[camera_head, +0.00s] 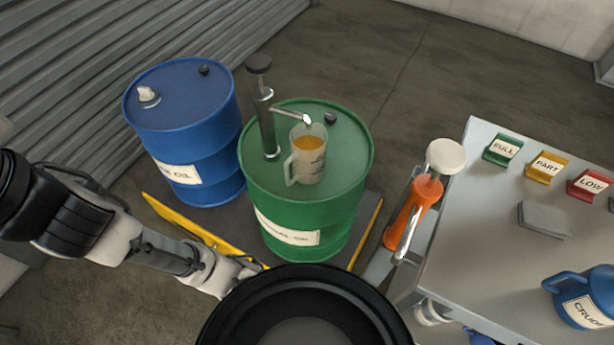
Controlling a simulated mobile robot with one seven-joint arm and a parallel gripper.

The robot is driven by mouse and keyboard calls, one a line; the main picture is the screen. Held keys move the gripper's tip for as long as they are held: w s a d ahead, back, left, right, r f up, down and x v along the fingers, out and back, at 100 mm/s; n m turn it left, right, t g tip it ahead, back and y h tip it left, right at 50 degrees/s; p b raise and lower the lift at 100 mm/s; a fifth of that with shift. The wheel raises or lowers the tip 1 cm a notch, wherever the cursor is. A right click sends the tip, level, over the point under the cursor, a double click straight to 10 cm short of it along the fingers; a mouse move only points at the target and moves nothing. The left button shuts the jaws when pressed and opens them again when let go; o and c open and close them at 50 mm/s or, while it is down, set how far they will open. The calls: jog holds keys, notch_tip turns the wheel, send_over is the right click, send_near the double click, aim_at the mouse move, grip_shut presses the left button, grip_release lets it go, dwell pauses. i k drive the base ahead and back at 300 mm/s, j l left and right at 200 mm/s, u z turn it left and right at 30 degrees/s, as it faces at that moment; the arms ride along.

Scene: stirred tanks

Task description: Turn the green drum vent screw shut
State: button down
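The green drum (305,215) stands upright in the middle of the view. Its vent screw (331,118) is a small black knob on the lid, toward the far right rim. How far it is turned cannot be told. A hand pump (265,120) with a dark knob stands on the lid at the left, its spout reaching right. A clear jug (306,160) holding amber liquid stands on the lid under the spout. My gripper (250,270) is low, at the near left of the green drum, well away from the screw. Its fingers are too small and partly hidden to read.
A blue drum (196,150) stands left of the green one, with its own dark cap (204,70). An orange pump (412,210) stands at the right, by a grey table (470,265) with FULL, PART and LOW tags and a blue jug (583,297). Floor behind the drums is clear.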

aim_at(330, 118)
jog(key=j+z, duration=0.45)
jog(key=j, duration=2)
jog(key=i+l, duration=0.15)
jog(key=l, duration=0.15)
jog(key=i+l, duration=0.15)
jog(key=l, duration=0.2)
